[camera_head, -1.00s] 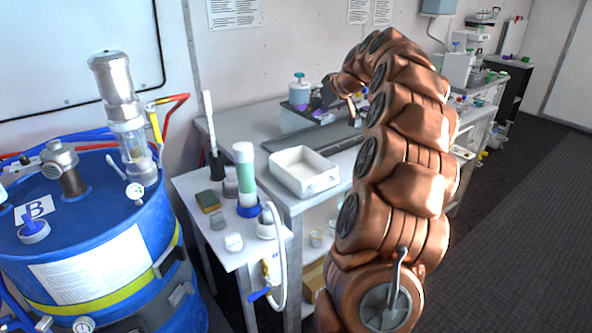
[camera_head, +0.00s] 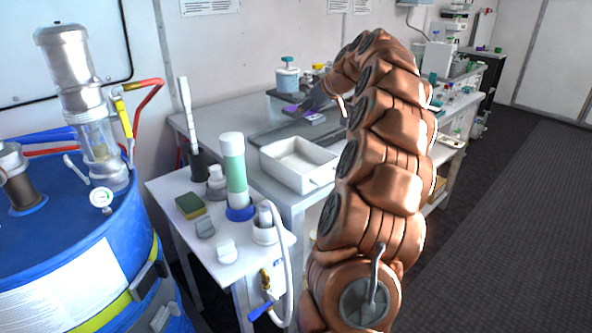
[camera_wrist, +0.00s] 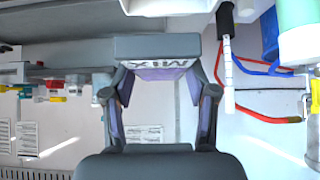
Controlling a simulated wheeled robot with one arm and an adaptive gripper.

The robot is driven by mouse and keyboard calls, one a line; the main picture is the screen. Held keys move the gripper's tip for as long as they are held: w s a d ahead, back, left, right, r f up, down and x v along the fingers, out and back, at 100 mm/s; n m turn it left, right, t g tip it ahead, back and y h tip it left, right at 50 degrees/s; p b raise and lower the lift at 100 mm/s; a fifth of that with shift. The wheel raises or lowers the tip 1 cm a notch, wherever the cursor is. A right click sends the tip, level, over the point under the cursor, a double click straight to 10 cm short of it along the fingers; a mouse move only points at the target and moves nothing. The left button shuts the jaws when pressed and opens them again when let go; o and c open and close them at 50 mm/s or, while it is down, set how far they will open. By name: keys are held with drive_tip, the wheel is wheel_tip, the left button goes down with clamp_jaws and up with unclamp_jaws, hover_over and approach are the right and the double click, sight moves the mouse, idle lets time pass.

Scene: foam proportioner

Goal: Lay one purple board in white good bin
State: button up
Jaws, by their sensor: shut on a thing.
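My gripper (camera_wrist: 158,105) is shut on a purple board (camera_wrist: 168,73), a grey-edged piece with a purple face lettered "MIX" that reads upside down in the wrist view. In the head view my gripper (camera_head: 319,98) hangs over the back bench with the board (camera_head: 314,119) just below it. The white bin (camera_head: 287,174) is an open rectangular tray on the near end of that bench, in front of and slightly left of the held board. Its visible floor looks bare. Another purple patch (camera_head: 291,109) shows by a grey block; I cannot tell what it is.
A green-and-white cylinder (camera_head: 234,170) and a white rod (camera_head: 185,110) stand on the low white side table (camera_head: 180,185), left of the bin. A blue-and-white bottle (camera_head: 287,76) stands behind. A blue drum (camera_head: 60,235) fills the left.

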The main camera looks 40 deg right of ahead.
wheel_tip(320, 180, down, 6)
drive_tip(key=b, duration=0.1)
idle(0.5)
drive_tip(key=o, duration=1.2)
drive_tip(key=shift+o, duration=0.2)
drive_tip(key=v, duration=1.2)
